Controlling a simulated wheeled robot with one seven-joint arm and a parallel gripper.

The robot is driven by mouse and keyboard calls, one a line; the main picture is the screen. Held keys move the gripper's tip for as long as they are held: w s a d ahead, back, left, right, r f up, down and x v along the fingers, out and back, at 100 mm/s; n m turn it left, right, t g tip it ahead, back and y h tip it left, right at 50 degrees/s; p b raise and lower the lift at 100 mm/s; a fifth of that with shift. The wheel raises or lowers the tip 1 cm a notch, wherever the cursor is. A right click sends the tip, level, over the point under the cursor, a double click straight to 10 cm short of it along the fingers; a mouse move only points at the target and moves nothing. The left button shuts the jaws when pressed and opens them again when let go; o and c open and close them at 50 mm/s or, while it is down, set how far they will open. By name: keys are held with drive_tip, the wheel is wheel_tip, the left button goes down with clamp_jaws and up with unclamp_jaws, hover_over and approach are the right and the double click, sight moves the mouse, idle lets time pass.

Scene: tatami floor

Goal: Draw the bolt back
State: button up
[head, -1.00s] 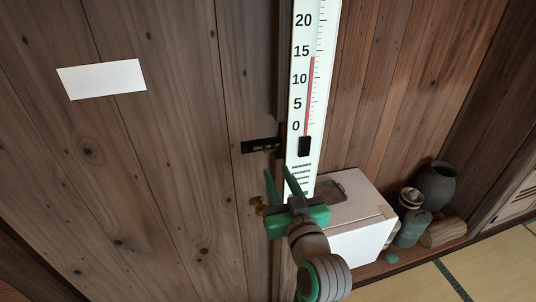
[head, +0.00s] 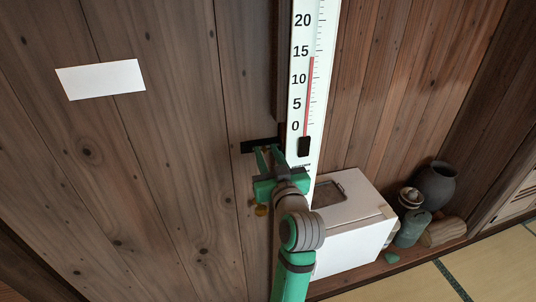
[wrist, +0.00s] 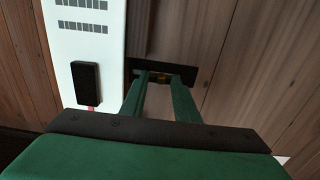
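The bolt (head: 251,145) is a dark horizontal fitting on the wooden door, just left of the tall white thermometer. In the wrist view its black plate (wrist: 208,75) shows ahead of my fingers, with a small brass piece (wrist: 160,77) near its middle. My gripper (head: 268,151) is at the bolt, pointing up toward it. In the wrist view my gripper (wrist: 158,82) has its two green fingers apart, one on each side of the brass piece. I cannot tell whether either finger touches it. In the head view my fingers partly cover the bolt.
The white thermometer board (head: 308,100) stands close right of my gripper. A brass knob (head: 261,210) is below it on the door. A white box (head: 352,220) stands right of my arm, with jars (head: 436,185) beyond. A blank white paper (head: 100,79) is on the left wall.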

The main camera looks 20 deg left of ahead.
drive_tip(key=shift+a, duration=0.1)
clamp_jaws()
drive_tip(key=shift+s+a, duration=0.55)
drive_tip(key=shift+a, duration=0.1)
unclamp_jaws()
drive_tip(key=shift+a, duration=0.1)
drive_tip(key=v, duration=1.1)
